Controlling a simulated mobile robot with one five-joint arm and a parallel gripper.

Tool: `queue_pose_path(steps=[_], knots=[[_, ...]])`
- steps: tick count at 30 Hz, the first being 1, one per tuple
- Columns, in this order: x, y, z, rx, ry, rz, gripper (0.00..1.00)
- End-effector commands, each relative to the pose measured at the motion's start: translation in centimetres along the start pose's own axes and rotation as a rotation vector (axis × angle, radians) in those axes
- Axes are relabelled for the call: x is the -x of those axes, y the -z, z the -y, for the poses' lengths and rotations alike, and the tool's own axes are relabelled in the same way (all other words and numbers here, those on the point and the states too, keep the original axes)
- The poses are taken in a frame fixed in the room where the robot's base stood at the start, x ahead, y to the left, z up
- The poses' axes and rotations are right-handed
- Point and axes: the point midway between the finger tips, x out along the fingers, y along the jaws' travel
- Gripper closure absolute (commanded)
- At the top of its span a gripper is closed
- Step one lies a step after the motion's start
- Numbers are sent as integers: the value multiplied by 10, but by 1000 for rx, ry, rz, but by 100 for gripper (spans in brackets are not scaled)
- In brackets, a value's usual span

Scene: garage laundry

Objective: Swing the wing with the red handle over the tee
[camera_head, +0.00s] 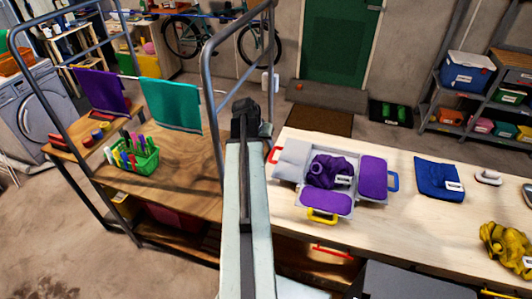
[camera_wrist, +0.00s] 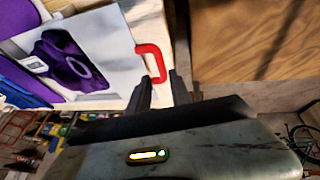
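The folding board has a pale grey wing (camera_head: 293,152) at its left, lying flat and open, with a red handle (camera_head: 274,155) on its outer edge. The purple tee (camera_head: 330,171) lies bunched on the board's middle. In the wrist view the red handle (camera_wrist: 152,62) is just ahead of my gripper (camera_wrist: 161,80), its lower end near the gap between the fingertips. The fingers are apart with nothing clamped between them. In the head view my gripper (camera_head: 247,120) is left of the board, and its fingertips are hard to make out.
The board's purple wings have a blue handle (camera_head: 393,181) and a yellow handle (camera_head: 322,216). A folded blue cloth (camera_head: 437,177) and a crumpled yellow garment (camera_head: 508,247) lie further right on the table. A metal rail (camera_head: 209,90) stands left of my arm, near a green basket (camera_head: 137,158).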

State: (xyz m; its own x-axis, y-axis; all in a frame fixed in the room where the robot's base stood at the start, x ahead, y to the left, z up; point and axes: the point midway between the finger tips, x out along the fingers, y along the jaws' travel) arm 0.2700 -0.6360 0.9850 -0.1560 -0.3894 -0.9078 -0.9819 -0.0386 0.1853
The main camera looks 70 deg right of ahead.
Motion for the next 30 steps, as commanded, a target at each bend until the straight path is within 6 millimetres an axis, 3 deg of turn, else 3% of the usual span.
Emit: queue_pose_path(steps=[9, 12, 20, 21, 24, 30], knots=[[-60, -3, 4, 2, 2, -1, 75], [-71, -2, 4, 3, 2, -1, 75], [-70, -1, 2, 4, 3, -1, 75], [-70, -1, 3, 4, 3, -1, 78], [-70, -1, 3, 4, 3, -1, 100], [-70, -1, 3, 5, 3, -1, 100]])
